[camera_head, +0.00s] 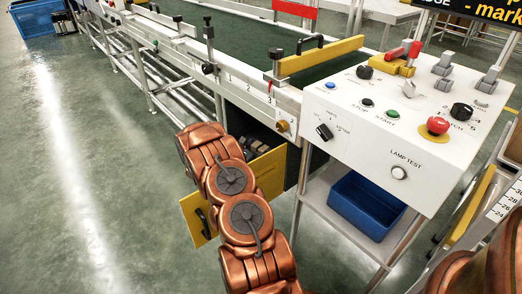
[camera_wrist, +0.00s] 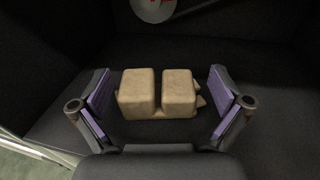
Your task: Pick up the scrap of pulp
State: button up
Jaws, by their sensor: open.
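The scrap of pulp (camera_wrist: 158,94) shows in the wrist view as a beige, blocky piece with two raised lumps and a small ragged edge at its right. It lies on a dark surface inside a dark enclosure. My gripper (camera_wrist: 160,104) is open, with one purple-padded finger to the left of the scrap and one to the right. Gaps show between the pads and the scrap. In the head view my copper arm reaches down to an opening under the conveyor, and my gripper is hidden there.
A yellow panel (camera_head: 262,176) stands by the opening below the conveyor (camera_head: 248,42). A white control box (camera_head: 375,128) with buttons is at the right, above a blue bin (camera_head: 366,205). Dark walls surround the scrap. Open floor (camera_head: 95,165) lies at the left.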

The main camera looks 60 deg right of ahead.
jog(key=c, duration=0.8)
